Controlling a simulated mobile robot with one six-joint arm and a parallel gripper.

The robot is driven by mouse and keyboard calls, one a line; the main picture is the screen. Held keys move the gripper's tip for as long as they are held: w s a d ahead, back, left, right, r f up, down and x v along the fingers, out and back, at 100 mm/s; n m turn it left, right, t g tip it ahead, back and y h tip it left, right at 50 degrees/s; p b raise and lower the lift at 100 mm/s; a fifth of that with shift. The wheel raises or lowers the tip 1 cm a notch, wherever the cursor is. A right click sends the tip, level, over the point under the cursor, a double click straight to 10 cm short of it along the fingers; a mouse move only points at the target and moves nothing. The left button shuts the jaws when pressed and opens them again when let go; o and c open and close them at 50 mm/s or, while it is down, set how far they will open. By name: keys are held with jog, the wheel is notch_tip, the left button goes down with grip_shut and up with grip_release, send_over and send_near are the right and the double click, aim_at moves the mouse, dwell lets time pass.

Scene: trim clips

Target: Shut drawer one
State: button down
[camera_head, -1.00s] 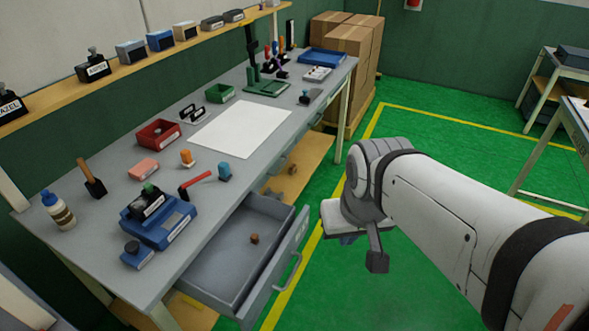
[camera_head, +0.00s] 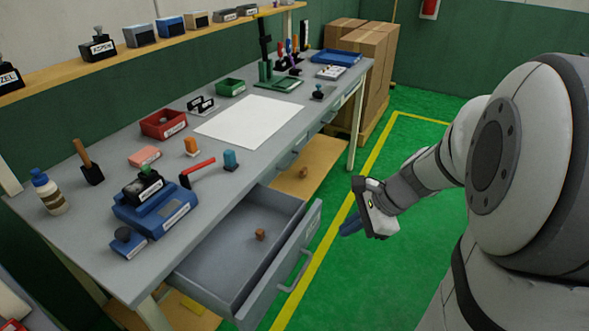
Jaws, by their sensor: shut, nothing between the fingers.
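The open drawer (camera_head: 215,265) sticks out from the front of the grey workbench (camera_head: 105,235), at its near end. A handle (camera_head: 292,270) is on its front panel. A small brown piece (camera_head: 260,234) lies inside it. I cannot read a number on the drawer. My gripper (camera_head: 350,226) is shut and empty, out in front of the bench, to the right of the drawer front and apart from it. Other drawers along the bench front look closed.
Stamps, a blue box (camera_head: 155,212), a red bin (camera_head: 163,124), a green bin (camera_head: 230,88) and a white sheet (camera_head: 249,121) are on the bench. Cardboard boxes (camera_head: 365,60) stand beyond its far end. Green floor in front of the bench is clear.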

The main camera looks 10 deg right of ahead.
aim_at(310, 233)
jog(key=w+d+f+m+t+y+b, duration=0.1)
jog(key=w+d+f+m+t+b, duration=0.15)
jog(key=w+d+f+m, duration=0.4)
jog(key=shift+m, duration=0.75)
jog(key=x, duration=0.4)
jog(key=a+b+x, duration=0.1)
jog(key=x, duration=0.3)
jog(key=s+a+r+b+x, duration=0.1)
jog(key=x, duration=0.3)
jog(key=shift+a+r, duration=0.1)
jog(key=shift+a, duration=0.05)
jog(key=shift+w+a, duration=0.35)
jog(key=shift+a, duration=0.15)
jog(key=shift+w, duration=0.1)
